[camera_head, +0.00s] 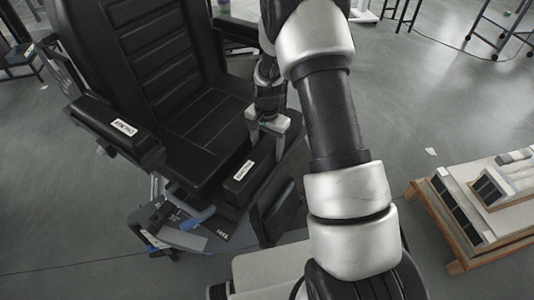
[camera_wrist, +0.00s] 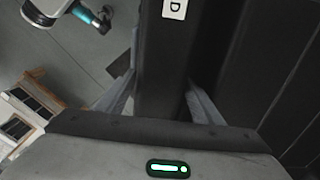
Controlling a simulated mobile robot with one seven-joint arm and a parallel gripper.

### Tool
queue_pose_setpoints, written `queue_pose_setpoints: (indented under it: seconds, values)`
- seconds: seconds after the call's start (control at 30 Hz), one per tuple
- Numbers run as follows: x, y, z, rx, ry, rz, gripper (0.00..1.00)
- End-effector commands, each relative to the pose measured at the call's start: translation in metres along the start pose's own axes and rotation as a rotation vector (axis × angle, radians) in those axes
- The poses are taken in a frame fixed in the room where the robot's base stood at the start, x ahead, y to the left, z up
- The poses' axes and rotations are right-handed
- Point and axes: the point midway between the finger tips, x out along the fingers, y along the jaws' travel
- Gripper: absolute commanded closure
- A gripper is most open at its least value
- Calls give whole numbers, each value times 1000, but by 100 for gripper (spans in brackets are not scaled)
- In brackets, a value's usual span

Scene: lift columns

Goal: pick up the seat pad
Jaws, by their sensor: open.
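The black block-shaped pad (camera_head: 262,165) at the chair's right side has a white label on top, too small to read in the head view. I take it to be the seat pad. In the wrist view the pad (camera_wrist: 165,60) runs up between the fingers, and its label shows a "D". My gripper (camera_head: 268,138) is open, coming down over the pad's far part. In the wrist view my gripper (camera_wrist: 163,85) has one grey finger on each side of the pad. I cannot tell whether either finger touches it.
The black chair (camera_head: 160,75) has a ribbed back and a broad seat close beside the gripper. Another labelled black pad (camera_head: 115,125) is on its left side. A wooden pallet (camera_head: 430,205) with white and black boxes stands at right. Grey floor (camera_head: 440,110) is open between.

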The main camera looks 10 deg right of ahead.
Motion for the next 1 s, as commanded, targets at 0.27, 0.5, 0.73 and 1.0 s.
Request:
queue_pose_setpoints:
  seconds: [0.27,0.5,0.73,1.0]
  values:
    - [5,0,0,-1,2,-1,41]
    - [4,-1,-1,-1,3,-2,75]
    - [1,-1,-1,-1,3,-3,75]
    - [-43,-2,-1,-2,6,-5,75]
